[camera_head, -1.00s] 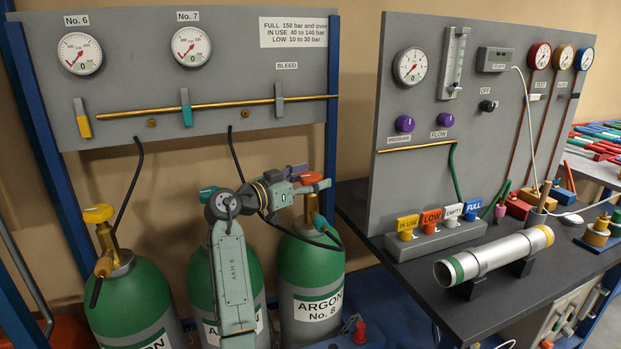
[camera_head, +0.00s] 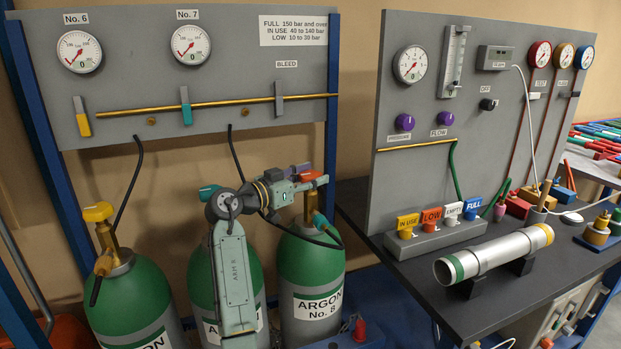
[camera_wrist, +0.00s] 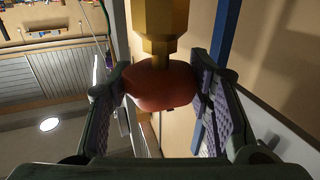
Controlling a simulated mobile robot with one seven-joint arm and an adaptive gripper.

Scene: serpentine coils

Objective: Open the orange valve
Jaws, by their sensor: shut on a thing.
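The orange valve knob (camera_head: 308,168) sits on top of the brass stem of the right-hand green cylinder (camera_head: 318,270), labelled ARGON No. 8. My gripper (camera_head: 314,180) is at the knob and hides part of it in the head view. In the wrist view the knob (camera_wrist: 162,87) lies between the two ridged finger pads of my gripper (camera_wrist: 160,95), which is shut on it. The brass stem (camera_wrist: 160,30) runs out from the knob.
A yellow-knobbed cylinder (camera_head: 130,290) stands at left, with another green cylinder behind my arm. Black hoses hang near the cylinders. A gauge panel (camera_head: 225,120) is above. A bench (camera_head: 400,290) with a metal tube (camera_head: 492,254) is at right.

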